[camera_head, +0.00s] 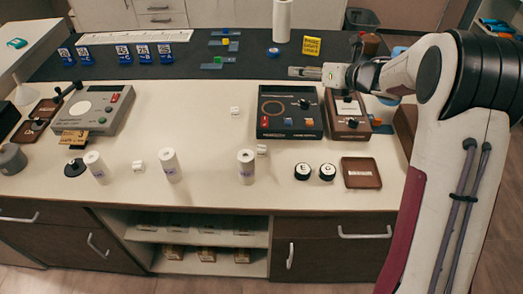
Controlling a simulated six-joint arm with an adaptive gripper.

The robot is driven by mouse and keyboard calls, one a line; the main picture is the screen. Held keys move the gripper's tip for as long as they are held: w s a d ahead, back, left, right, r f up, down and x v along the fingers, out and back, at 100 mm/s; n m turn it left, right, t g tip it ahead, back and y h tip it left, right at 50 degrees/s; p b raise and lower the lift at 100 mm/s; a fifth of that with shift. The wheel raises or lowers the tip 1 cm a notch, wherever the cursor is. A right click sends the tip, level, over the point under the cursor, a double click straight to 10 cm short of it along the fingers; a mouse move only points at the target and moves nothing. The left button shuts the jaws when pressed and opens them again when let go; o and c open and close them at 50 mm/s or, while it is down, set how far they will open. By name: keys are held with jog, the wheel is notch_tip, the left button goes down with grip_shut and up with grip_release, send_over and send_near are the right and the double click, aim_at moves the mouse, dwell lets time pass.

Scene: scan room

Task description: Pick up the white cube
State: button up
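Three small white cubes show on the white tabletop in the head view. One white cube (235,111) stands alone near the middle of the table, left of the black panel. A second white cube (138,167) sits between two white cylinders near the front. A third white cube (262,150) is just behind and right of another white cylinder. My gripper (296,72) points left over the table's back part, above and behind the black panel and apart from all three cubes. Its fingers are too small to show whether they are open or shut.
White cylinders (170,166) stand along the front. A black panel (289,123) and a brown device (346,119) stand right of centre. A grey device (96,108) is at left. Round black items (327,172) and a brown tray (361,173) lie front right. The table's centre is mostly clear.

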aim_at(271, 155)
jog(key=s+a+f+n+g+y, duration=0.1)
jog(key=f+n, duration=0.1)
jog(key=f, duration=0.1)
jog(key=s+a+f+n+g+y, duration=0.1)
jog(key=f+n+g, duration=0.1)
jog(key=f, duration=0.1)
jog(key=s+a+f+n+g+y, duration=0.1)
jog(key=f+n, duration=0.2)
jog(key=f, duration=0.1)
jog(key=shift+s+a, duration=0.1)
jog(key=shift+s, duration=0.3)
jog(key=s+f+n+g, duration=0.1)
jog(key=s+f+n, duration=0.1)
jog(key=s+f+n+g+y, duration=0.1)
jog(key=s+f+n+g, duration=0.1)
jog(key=f, duration=0.1)
jog(key=s+f+n+g, duration=0.2)
jog(key=s+f, duration=0.1)
jog(key=shift+s+a+f+y, duration=0.1)
jog(key=shift+a+y, duration=0.25)
jog(key=shift+y, duration=0.05)
jog(key=shift+x, duration=1.3)
jog(key=shift+w+a+f, duration=0.1)
jog(key=shift+a+f, duration=0.45)
jog(key=shift+a, duration=0.2)
jog(key=shift+w+a+f, duration=0.1)
jog(key=shift+a+f, duration=0.5)
jog(key=shift+a, duration=0.15)
jog(key=shift+x, duration=0.8)
